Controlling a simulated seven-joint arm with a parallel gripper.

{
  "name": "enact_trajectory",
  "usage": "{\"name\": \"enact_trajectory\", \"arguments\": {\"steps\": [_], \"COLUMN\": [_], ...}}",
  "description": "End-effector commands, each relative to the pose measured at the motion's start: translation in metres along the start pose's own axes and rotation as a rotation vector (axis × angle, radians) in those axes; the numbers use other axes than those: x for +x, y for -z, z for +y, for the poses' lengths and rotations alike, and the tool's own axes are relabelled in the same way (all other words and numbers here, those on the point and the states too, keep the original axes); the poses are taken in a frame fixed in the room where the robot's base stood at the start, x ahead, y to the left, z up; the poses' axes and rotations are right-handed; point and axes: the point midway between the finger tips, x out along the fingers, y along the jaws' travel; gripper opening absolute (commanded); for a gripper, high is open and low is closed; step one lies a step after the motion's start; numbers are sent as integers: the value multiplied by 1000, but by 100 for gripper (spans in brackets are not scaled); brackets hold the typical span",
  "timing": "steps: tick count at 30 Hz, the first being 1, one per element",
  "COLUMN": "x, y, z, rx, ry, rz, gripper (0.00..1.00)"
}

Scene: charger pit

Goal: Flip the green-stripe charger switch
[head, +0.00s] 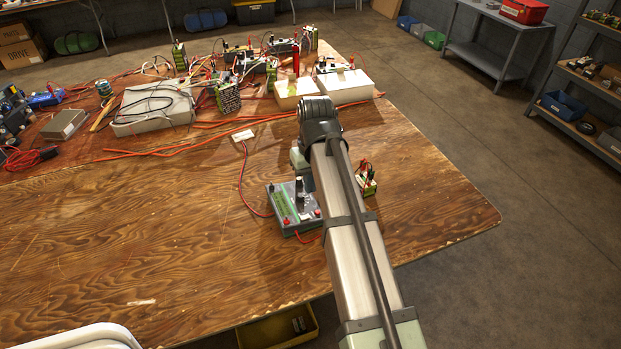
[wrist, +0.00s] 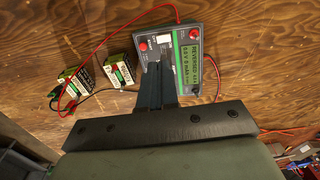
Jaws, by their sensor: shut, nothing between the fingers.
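The green-stripe charger (head: 281,208) is a grey box on the wooden table in the head view, with red knobs and a green panel. In the wrist view the charger (wrist: 182,64) shows a green display reading "REVERSED", red posts at its corners and a small white block (wrist: 165,41), which may be the switch. My gripper (wrist: 157,72) is shut and empty, its dark fingers pointing over the charger and hiding part of its face.
Two small battery packs (wrist: 120,70) (wrist: 78,85) with clips lie beside the charger. A red wire (head: 242,185) runs from it to a small white box (head: 243,136). Cluttered electronics and white boxes (head: 345,87) fill the far table. The left front tabletop (head: 130,240) is clear.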

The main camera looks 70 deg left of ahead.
Motion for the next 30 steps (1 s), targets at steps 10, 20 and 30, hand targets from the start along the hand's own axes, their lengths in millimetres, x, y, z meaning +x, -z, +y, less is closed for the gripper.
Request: {"name": "enact_trajectory", "arguments": {"steps": [10, 20, 30], "x": [59, 96, 102], "y": [-1, 0, 0], "z": [0, 0, 0], "rx": [0, 0, 0], "ry": [0, 0, 0], "rz": [-1, 0, 1], "gripper": [0, 0, 0]}}
